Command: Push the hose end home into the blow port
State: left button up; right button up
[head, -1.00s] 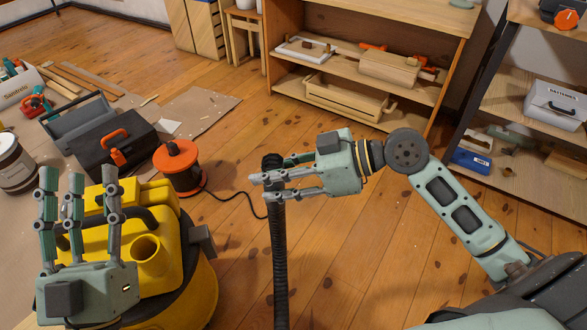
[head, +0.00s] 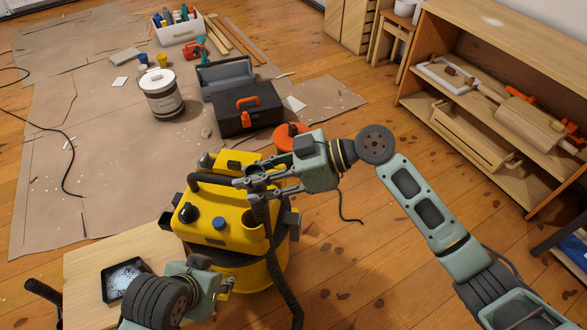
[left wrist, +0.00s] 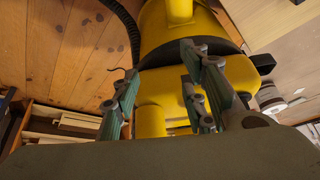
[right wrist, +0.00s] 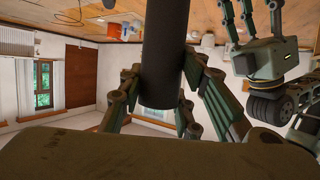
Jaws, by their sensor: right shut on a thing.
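The yellow vacuum (head: 232,215) stands on the floor in the middle of the head view. My right gripper (head: 250,188) is shut on the black ribbed hose (head: 283,292) near its end, above the vacuum's right side. In the right wrist view the dark hose end (right wrist: 162,85) sits between the fingers. In the left wrist view a yellow tube (left wrist: 151,118), apparently the blow port, sticks out of the vacuum. In the head view the hose and gripper largely hide that spot, so I cannot tell whether they touch. My left gripper (left wrist: 158,80) has spread, empty fingers beside the vacuum.
A wooden board (head: 90,265) with a black tray (head: 125,278) lies at lower left. Behind the vacuum are an orange reel (head: 290,134), a black toolbox (head: 248,112) and a paint can (head: 162,95). Shelves (head: 480,110) stand at right.

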jog(key=shift+s+a+r+n+g, duration=0.2)
jog(key=shift+a+r, duration=0.1)
jog(key=shift+a, duration=0.25)
jog(key=shift+s+a+r+n+g, duration=0.2)
jog(key=shift+a+r, duration=0.1)
jog(key=shift+a, duration=0.2)
pick_arm(q)
notch_tip(320, 180, down, 11)
jog(key=s+g, duration=0.2)
jog(key=shift+s+a, duration=0.15)
jog(key=shift+a, duration=0.2)
pick_arm(e)
jog(key=shift+f, duration=0.2)
pick_arm(q)
jog(key=shift+r, duration=0.15)
